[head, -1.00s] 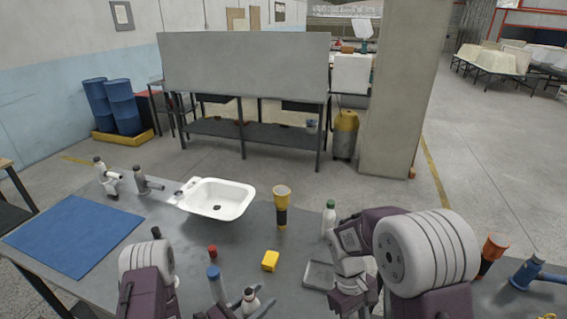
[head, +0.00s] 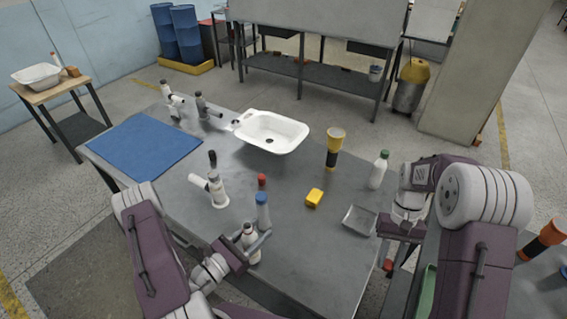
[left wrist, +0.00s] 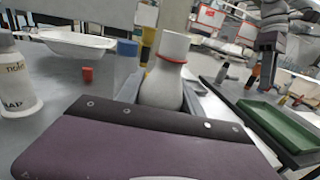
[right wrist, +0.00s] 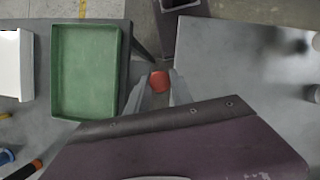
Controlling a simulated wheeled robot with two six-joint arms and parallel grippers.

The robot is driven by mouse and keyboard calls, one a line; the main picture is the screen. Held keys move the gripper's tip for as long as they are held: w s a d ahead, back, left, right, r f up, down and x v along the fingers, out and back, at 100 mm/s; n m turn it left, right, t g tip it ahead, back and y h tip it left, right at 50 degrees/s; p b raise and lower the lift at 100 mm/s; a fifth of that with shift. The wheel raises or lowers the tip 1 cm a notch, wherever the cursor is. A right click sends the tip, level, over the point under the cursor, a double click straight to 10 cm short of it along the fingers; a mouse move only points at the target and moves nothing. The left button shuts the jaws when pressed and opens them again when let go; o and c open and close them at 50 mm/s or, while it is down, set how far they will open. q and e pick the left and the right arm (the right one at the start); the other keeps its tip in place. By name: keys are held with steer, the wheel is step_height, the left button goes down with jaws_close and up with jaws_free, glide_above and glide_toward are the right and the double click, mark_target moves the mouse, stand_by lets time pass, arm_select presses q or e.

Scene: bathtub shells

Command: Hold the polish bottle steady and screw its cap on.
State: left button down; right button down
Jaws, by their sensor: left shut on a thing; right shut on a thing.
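The white polish bottle (head: 249,236) stands in the jaws of my left gripper (head: 250,246) near the front edge of the table. In the left wrist view the bottle (left wrist: 162,88) is roughly upright, with a red ring around its pale neck and no cap on it. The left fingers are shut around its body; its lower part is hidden. My right gripper (right wrist: 158,88) is shut on a red cap (right wrist: 160,81). In the head view the cap (head: 388,265) shows below the right gripper, well right of the bottle and apart from it.
A blue-capped bottle (head: 262,212) and a red cylinder (head: 262,182) stand close behind the polish bottle. A yellow block (head: 314,197), a grey tray (head: 360,220) and a green-capped bottle (head: 379,170) are further right. A green tray (right wrist: 84,72) lies on the right bench, beside a gap.

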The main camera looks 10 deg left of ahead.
arm_select(q)
steer(key=w+d+f+m+g+h, duration=0.1)
steer(key=d+m+g+h, duration=0.7)
steer(key=d, duration=0.6)
steer(key=shift+w+d+f+g, duration=0.3)
steer(key=shift+w+f+g, duration=0.05)
steer(key=shift+g, duration=0.35)
arm_select(e)
steer(key=m+y, duration=0.1)
steer(key=m, duration=0.1)
steer(key=shift+w+m, duration=0.1)
steer(key=shift+m, duration=0.2)
steer(key=a+r+m+t+y, duration=0.1)
steer(key=a+r+m, duration=0.3)
steer(key=a, duration=0.4)
steer(key=w+a+r+m+t+y, duration=0.1)
steer(key=a+r+m+t, duration=0.1)
steer(key=a+r+m, duration=0.2)
steer(key=a+r+m+t+y, duration=0.1)
steer(key=a+r+m, duration=0.3)
steer(key=a, duration=0.9)
steer(key=m, duration=0.2)
steer(key=shift+w+r+m, duration=0.15)
steer(key=shift+r+m, duration=0.15)
steer(key=shift+m, duration=0.1)
